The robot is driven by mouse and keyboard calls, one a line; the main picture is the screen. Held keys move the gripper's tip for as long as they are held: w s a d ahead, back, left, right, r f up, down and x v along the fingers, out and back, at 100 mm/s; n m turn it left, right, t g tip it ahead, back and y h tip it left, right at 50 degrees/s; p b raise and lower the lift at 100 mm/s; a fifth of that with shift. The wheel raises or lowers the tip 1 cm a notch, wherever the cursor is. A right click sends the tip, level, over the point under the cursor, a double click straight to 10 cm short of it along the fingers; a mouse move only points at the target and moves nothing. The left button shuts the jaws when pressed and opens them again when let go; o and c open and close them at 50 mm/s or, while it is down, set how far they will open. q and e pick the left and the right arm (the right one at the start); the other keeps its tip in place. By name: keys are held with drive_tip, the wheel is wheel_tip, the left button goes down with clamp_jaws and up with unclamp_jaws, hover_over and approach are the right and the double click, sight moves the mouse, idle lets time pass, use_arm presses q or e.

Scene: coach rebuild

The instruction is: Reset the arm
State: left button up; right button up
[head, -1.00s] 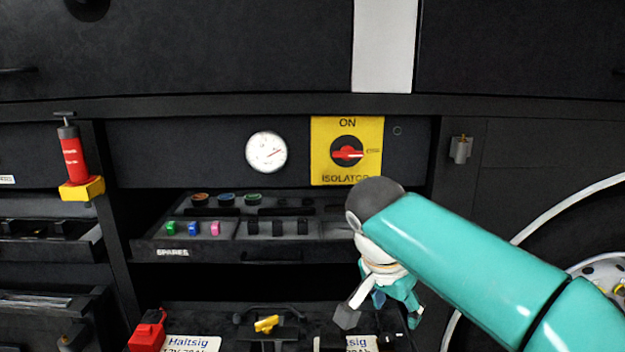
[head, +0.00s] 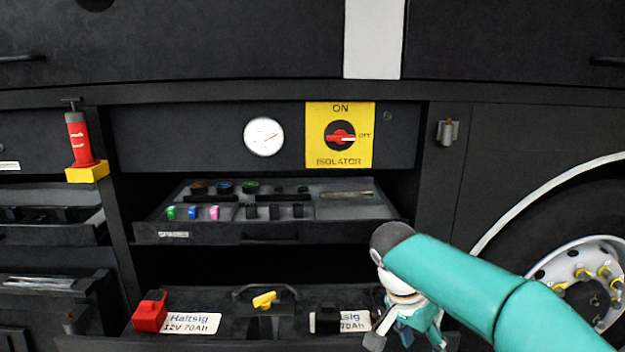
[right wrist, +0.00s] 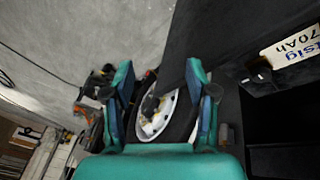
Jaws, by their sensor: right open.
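My right arm (head: 480,295) is teal and enters the head view from the lower right. Its gripper (head: 405,338) hangs by the right end of the lower battery tray (head: 235,335), partly cut off by the bottom edge. In the right wrist view the gripper (right wrist: 160,80) has its two fingers wide apart, with nothing between them. Beyond the fingers that view shows a wheel (right wrist: 158,115) and floor. My left gripper is not in view.
A yellow isolator panel (head: 340,156) with a red switch and a white gauge (head: 263,136) are on the back panel. The spares drawer (head: 275,232) stands pulled out. A red-capped battery terminal (head: 150,313) is lower left. A wheel (head: 590,275) is at right.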

drive_tip(key=s+f+n+g+y+b, duration=0.15)
drive_tip(key=s+f, duration=0.25)
drive_tip(key=f, duration=0.6)
drive_tip(key=s+d+f+g+y+b, duration=0.15)
drive_tip(key=s+f, duration=0.25)
drive_tip(key=f, duration=0.7)
drive_tip(key=s+a+f+n+g+b, duration=0.15)
drive_tip(key=s+f, duration=0.25)
drive_tip(key=f, duration=0.6)
drive_tip(key=s+a+f+n+t+y+b, duration=0.2)
drive_tip(key=s+a+f+y, duration=0.45)
drive_tip(key=s+f, duration=0.75)
drive_tip(key=w+n+t+h, duration=0.2)
drive_tip(key=w+t, duration=0.1)
wheel_tip(320, 180, up, 20)
drive_tip(key=p, duration=1.9)
drive_tip(key=shift+a+n, duration=0.4)
